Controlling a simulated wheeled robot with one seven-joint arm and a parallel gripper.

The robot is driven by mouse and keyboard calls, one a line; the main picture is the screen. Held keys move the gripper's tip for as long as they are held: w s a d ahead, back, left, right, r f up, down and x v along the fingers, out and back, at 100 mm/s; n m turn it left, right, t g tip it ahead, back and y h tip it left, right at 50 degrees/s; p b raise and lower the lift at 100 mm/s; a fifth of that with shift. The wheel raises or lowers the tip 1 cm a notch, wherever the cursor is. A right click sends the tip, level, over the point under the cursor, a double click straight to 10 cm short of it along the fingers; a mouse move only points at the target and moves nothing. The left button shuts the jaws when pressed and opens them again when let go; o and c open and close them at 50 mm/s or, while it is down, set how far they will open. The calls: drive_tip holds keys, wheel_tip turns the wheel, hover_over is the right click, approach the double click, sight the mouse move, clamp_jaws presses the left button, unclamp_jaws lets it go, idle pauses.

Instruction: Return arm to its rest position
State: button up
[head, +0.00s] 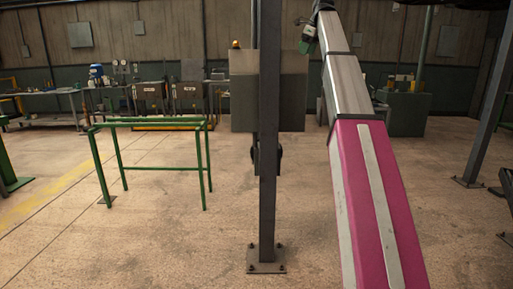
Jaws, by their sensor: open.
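My arm (362,190) rises from the bottom right toward the top of the head view, with a magenta lower link and a grey link above it. Its far end runs up to the top edge of the picture. My gripper cannot be made out there, so its fingers and anything between them are not seen. A small dark and green piece (308,37) shows just left of the arm's upper end; I cannot tell what it is part of.
A dark steel post (267,150) stands upright close to the left of my arm, bolted to the floor. A green rail frame (150,124) stands at left. Another post (490,110) is at right. Benches and cabinets line the back wall. Open floor lies between.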

drive_tip(key=s+a+f+n, duration=0.15)
drive_tip(key=f+n, duration=0.25)
drive_tip(key=f, duration=1.1)
drive_tip(key=s+f+n+g+h, duration=0.1)
drive_tip(key=s+f+n, duration=0.2)
drive_tip(key=f, duration=1.2)
drive_tip(key=s+a+f+n, duration=0.1)
drive_tip(key=s+f+n, duration=0.25)
drive_tip(key=f, duration=1.15)
drive_tip(key=s+f+n+g+h, duration=0.2)
drive_tip(key=s+f+n, duration=1.3)
drive_tip(key=s+f, duration=1.2)
wheel_tip(320, 180, down, 4)
drive_tip(key=shift+s+a+f, duration=0.15)
drive_tip(key=shift+a+f, duration=0.05)
drive_tip(key=shift+f, duration=0.05)
